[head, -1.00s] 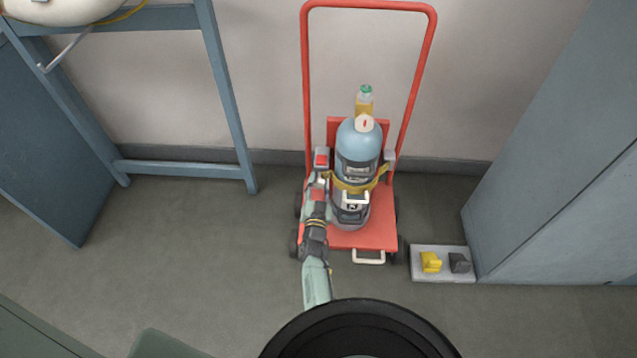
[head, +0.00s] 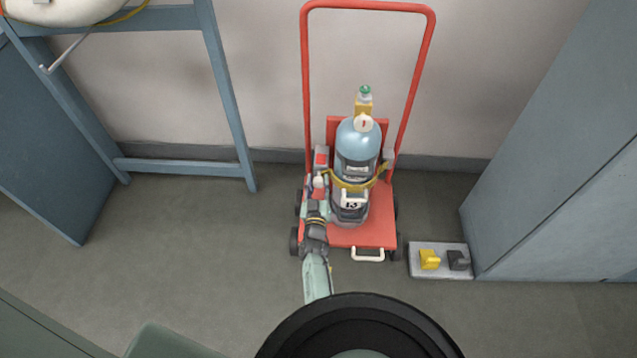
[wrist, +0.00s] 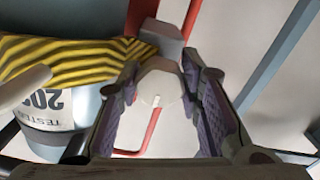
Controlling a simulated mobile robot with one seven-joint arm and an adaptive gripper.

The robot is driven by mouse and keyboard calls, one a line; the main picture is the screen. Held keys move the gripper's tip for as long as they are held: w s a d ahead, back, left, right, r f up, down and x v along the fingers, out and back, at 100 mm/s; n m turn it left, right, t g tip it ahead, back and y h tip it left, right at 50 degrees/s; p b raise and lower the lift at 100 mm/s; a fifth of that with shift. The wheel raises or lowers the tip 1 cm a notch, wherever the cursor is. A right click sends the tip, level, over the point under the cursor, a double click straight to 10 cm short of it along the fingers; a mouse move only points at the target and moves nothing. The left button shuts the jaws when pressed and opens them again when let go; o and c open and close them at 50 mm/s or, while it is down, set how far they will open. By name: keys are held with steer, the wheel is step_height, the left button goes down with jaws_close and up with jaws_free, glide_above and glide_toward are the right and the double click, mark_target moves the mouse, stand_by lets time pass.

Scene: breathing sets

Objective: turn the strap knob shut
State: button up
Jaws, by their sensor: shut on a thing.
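The strap knob (wrist: 160,84) is a pale round knob with a white mark, between my fingers in the wrist view. In the head view the knob (head: 319,181) is a small pale spot left of the cylinder. My gripper (wrist: 160,75) is shut on it, one finger on each side; it also shows in the head view (head: 316,196). The yellow strap (head: 352,186) goes around the blue-grey cylinder (head: 357,150); its black-striped face (wrist: 75,60) shows in the wrist view. The cylinder stands upright on the red trolley (head: 365,236). My fingers hide the knob's sides.
A grey tray (head: 438,272) with a yellow block (head: 429,260) and a dark block (head: 458,260) lies right of the trolley. A blue-grey cabinet (head: 560,180) stands at the right. A blue frame (head: 185,168) stands at the left, with bare floor before it.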

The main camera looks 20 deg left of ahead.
steer(key=shift+w+r, duration=0.1)
stand_by(0.3)
steer(key=o, duration=1.2)
steer(key=v, duration=1.2)
